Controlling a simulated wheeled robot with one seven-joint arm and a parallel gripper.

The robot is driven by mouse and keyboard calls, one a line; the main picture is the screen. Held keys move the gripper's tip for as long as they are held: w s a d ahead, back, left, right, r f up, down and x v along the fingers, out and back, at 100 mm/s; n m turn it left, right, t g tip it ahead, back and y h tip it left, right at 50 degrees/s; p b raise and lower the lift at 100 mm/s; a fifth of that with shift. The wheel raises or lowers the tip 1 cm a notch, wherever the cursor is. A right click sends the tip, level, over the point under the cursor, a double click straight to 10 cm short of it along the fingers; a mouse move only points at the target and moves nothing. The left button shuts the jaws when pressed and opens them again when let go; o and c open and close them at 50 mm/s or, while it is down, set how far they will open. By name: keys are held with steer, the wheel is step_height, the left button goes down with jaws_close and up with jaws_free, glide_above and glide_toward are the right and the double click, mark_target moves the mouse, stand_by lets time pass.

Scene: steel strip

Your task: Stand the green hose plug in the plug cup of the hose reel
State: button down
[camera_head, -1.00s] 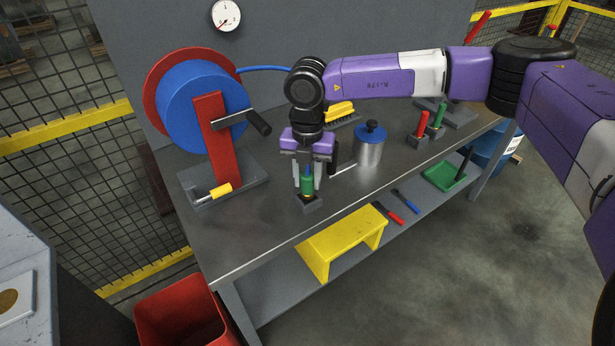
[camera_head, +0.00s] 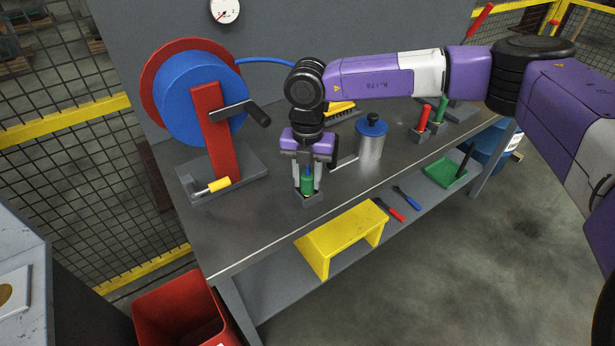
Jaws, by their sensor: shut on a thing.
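The green hose plug (camera_head: 307,186) is upright between the fingers of my gripper (camera_head: 307,176), which is shut on it. A blue part shows at its top. Directly below is a small grey block-like holder (camera_head: 313,200) near the front edge of the bench. The plug's lower end meets the holder in the picture; I cannot tell whether it is inside or just above. The hose reel (camera_head: 203,100), with a blue drum, red disc and red post, stands to the left. I cannot make out for certain which part is its plug cup.
A yellow-gripped piece (camera_head: 218,183) lies on the reel's grey base (camera_head: 250,172). A crank handle (camera_head: 254,113) sticks out rightward. A steel canister (camera_head: 370,145) stands right of my gripper, with red (camera_head: 423,118) and green (camera_head: 440,111) handles beyond. Bare bench lies between reel and gripper.

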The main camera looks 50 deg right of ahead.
mark_target(308, 175)
steer(key=shift+f+b, duration=0.3)
steer(key=shift+f, duration=0.15)
steer(key=c, duration=0.9)
jaws_free()
steer(key=shift+c, duration=0.2)
steer(key=shift+r+b, duration=0.55)
steer(key=shift+r, duration=3.35)
steer(key=shift+s, duration=0.1)
